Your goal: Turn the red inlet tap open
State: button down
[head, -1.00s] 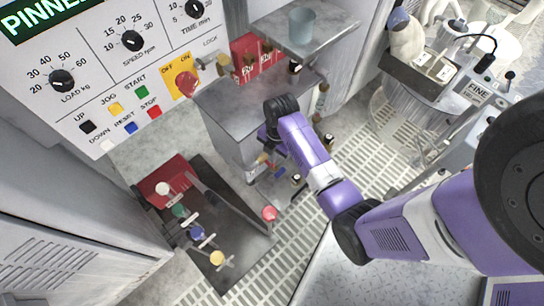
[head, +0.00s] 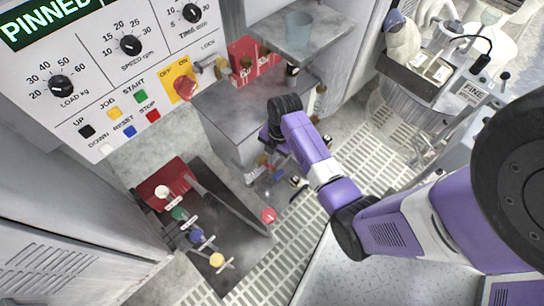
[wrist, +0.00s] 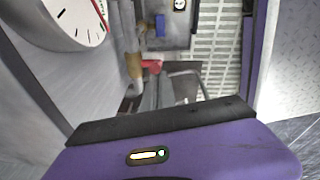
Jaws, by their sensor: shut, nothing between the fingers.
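The red tap handle (wrist: 151,66) shows in the wrist view, on a brass and grey pipe left of the middle, with a blue handle (wrist: 160,26) above it. My gripper (wrist: 160,122) fills the bottom of the wrist view as a purple body with a black front edge. The red handle lies beyond that edge, with a visible gap in the picture. I cannot tell the depth between them. In the head view, my gripper (head: 272,166) hangs beside the small pipes by the grey cabinet, mostly hidden and too small to make out well. It is shut and empty.
A round gauge (wrist: 72,20) is close at the left of the wrist view. In the head view, a grey cabinet (head: 235,115) stands beside the pipes. A dark tray of coloured knobs (head: 215,225) is at lower left. Slatted floor (head: 345,160) is open to the right.

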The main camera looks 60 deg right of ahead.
jog(key=shift+d+r+y+p, duration=0.1)
jog(key=shift+d+y+p, duration=0.2)
jog(key=shift+d+p, duration=0.1)
jog(key=shift+s+d+p, duration=0.2)
jog(key=shift+d+p, duration=0.25)
jog(key=shift+s+d+f+p, duration=0.25)
jog(key=shift+d+f, duration=0.25)
jog(key=shift+d, duration=0.25)
jog(key=shift+s+d+f+p, duration=0.2)
jog(key=shift+d+f, duration=0.25)
jog(key=shift+d, duration=0.35)
